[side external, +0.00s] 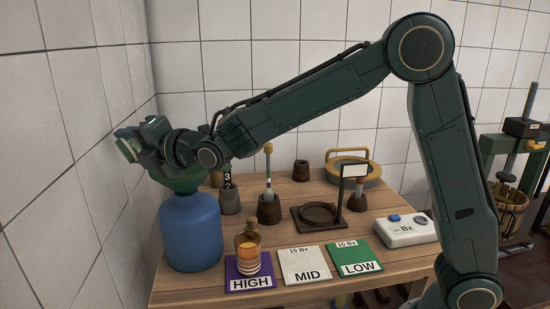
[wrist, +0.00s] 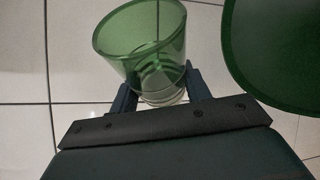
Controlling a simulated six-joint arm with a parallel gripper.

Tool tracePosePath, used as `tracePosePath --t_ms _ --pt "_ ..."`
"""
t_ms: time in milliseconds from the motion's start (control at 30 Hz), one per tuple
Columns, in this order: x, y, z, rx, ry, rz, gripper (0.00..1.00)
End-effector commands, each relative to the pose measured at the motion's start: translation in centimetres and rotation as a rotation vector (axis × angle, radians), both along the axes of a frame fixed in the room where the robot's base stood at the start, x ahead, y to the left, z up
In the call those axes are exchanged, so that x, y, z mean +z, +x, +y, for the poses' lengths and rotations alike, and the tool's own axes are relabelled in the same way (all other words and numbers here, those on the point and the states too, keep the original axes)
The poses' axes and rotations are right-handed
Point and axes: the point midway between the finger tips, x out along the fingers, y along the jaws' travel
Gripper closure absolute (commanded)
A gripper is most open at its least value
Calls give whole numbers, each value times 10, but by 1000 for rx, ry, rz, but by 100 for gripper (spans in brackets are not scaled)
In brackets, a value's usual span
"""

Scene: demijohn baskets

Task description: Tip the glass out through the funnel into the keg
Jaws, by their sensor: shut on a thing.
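My gripper (wrist: 158,80) is shut on a green-tinted clear glass (wrist: 140,38), with one finger on each side near its base. The glass looks tilted in the wrist view; I cannot tell whether any liquid is in it. In the side view my gripper (side external: 130,145) is up at the left, just above the green funnel (side external: 180,182), and the glass is hard to make out there. The funnel sits on top of the blue keg (side external: 191,232) at the table's left end. In the wrist view the funnel (wrist: 285,50) shows at the right, beside the glass.
A jar with orange contents (side external: 248,258) stands on the purple HIGH card (side external: 236,285). The MID card (side external: 307,265), LOW card (side external: 357,258) and white Bx meter (side external: 404,231) lie to its right. Dark cups and a stand (side external: 318,222) are behind. A tiled wall is close at left.

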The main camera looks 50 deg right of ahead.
Motion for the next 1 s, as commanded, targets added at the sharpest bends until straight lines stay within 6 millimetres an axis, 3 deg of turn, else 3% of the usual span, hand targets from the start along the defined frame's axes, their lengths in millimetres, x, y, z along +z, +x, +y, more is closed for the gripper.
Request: tracePosePath --t_ms 233,667,1000 --pt "9 0 1 0 -154 23 93" --pt "9 0 1 0 -189 30 93" --pt "11 -1 -4 0 -436 68 93"
